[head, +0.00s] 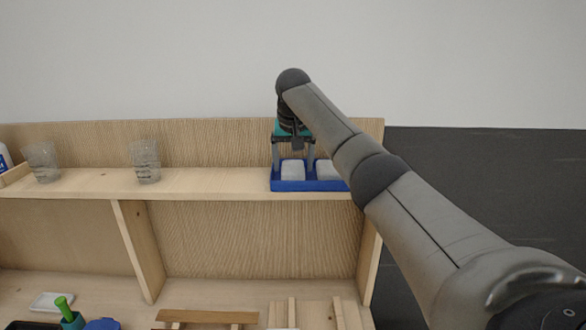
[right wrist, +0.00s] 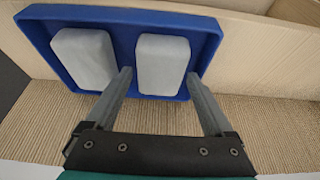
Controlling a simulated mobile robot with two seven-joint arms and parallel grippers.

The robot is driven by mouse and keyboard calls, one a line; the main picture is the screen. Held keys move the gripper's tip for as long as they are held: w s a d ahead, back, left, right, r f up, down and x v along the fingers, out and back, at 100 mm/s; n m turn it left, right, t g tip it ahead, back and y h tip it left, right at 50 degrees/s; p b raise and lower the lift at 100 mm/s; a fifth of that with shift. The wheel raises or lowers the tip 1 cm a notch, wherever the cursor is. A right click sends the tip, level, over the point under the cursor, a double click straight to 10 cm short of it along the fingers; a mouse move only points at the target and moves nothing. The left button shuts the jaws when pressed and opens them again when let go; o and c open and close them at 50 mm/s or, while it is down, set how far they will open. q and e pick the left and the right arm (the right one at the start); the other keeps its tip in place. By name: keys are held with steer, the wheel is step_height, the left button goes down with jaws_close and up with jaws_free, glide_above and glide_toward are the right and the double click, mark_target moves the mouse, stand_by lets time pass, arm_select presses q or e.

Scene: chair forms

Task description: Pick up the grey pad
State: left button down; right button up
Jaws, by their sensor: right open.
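Two light grey pads lie side by side in a blue tray (head: 290,186) on the shelf, and the tray also shows in the right wrist view (right wrist: 40,40). The left pad in the head view (head: 292,171) is the right one in the right wrist view (right wrist: 162,64). The other pad (head: 327,170) is partly hidden by my arm; it shows whole in the right wrist view (right wrist: 84,58). My right gripper (head: 293,162) is open and points down over the tray. Its fingertips (right wrist: 158,76) are on either side of the first pad, with nothing gripped. My left gripper is out of view.
Two clear glasses (head: 41,162) (head: 145,161) stand on the upper shelf (head: 210,185) left of the tray. A wooden back panel rises behind the tray. Below are a white dish (head: 52,301), a green-handled item (head: 65,310) and wooden pieces (head: 207,317). The shelf between glasses and tray is clear.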

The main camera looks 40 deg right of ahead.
mark_target(293, 167)
steer(key=shift+f, duration=0.25)
steer(key=c, duration=1.1)
steer(key=shift+r, duration=0.1)
step_height(293, 167, up, 10)
steer(key=shift+f, duration=0.1)
stand_by(0.3)
